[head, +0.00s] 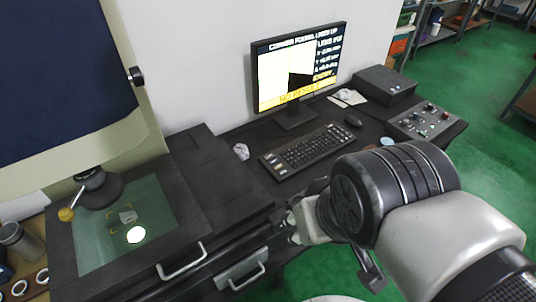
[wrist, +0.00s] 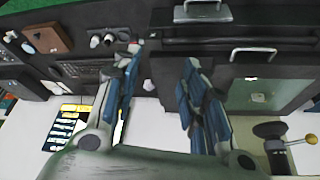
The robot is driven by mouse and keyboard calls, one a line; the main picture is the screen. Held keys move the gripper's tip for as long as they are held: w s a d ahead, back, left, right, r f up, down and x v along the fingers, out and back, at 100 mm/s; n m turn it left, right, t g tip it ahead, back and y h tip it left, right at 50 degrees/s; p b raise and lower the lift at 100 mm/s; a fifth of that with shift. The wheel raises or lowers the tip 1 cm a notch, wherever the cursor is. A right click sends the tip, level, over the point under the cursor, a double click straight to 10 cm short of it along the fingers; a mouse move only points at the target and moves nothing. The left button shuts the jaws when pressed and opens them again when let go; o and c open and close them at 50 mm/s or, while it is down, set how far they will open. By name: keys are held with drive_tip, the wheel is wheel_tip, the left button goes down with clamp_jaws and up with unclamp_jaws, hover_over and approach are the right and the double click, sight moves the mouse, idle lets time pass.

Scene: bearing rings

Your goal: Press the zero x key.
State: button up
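The zero x key cannot be picked out by its label in either view. A black keyboard (head: 305,150) lies on the dark desk in front of the monitor (head: 300,65), whose screen shows text and a white-and-black image. A grey control box (head: 424,122) with several small knobs or buttons sits right of the keyboard. My gripper (head: 296,222) is in front of the desk edge, near the drawer handles, partly hidden by my arm. In the wrist view my gripper (wrist: 160,62) has its two fingers well apart with nothing between them.
A glass stage (head: 110,225) with a small grey part (head: 128,216) and a bright spot is at left. A drawer handle (head: 181,262) juts out in front. A black box (head: 384,84), mouse (head: 353,121) and crumpled paper (head: 241,151) stand on the desk.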

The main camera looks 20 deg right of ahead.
clamp_jaws()
idle(1.5)
